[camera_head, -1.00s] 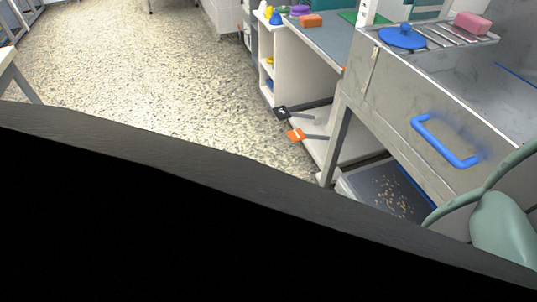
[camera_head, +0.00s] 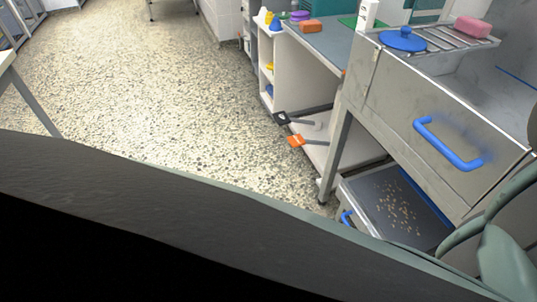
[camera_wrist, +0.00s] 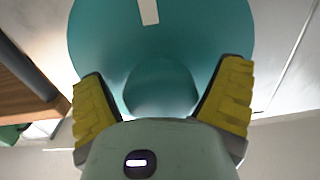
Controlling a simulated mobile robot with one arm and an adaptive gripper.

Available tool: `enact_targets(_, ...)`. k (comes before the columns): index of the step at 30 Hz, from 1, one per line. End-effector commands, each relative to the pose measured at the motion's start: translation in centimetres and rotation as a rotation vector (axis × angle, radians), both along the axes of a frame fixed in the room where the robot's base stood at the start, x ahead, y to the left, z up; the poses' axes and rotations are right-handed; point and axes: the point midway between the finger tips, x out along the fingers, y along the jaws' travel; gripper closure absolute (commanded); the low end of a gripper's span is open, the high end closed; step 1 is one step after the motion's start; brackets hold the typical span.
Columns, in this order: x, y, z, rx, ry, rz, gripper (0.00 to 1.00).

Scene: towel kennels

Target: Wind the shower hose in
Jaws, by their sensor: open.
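In the wrist view my gripper (camera_wrist: 162,75) has its two yellow-padded fingers spread wide. A large round teal object (camera_wrist: 100,40) with a pale strip on its face fills the space beyond and between the fingers. I cannot tell whether it is part of the hose reel, or whether the fingers touch it. No shower hose can be made out for certain in either view. My gripper is not seen in the head view.
A steel tub (camera_head: 450,125) with a blue handle (camera_head: 445,145) stands at right. A grey tray (camera_head: 362,194) with scattered bits lies beneath it. A blue lid (camera_head: 403,38) and pink block (camera_head: 472,26) sit on its rack. Speckled floor (camera_head: 150,100) is clear at left.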

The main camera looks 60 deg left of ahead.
Motion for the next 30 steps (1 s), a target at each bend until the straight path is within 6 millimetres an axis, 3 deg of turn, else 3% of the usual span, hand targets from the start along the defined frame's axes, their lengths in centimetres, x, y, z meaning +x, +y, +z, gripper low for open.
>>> enact_targets(8, 0.19, 0.1, 0.02, 0.0, 0.0, 0.005, 0.1)
enact_targets(30, 0.15, 0.02, 0.03, 0.0, -0.001, 0.002, 0.86)
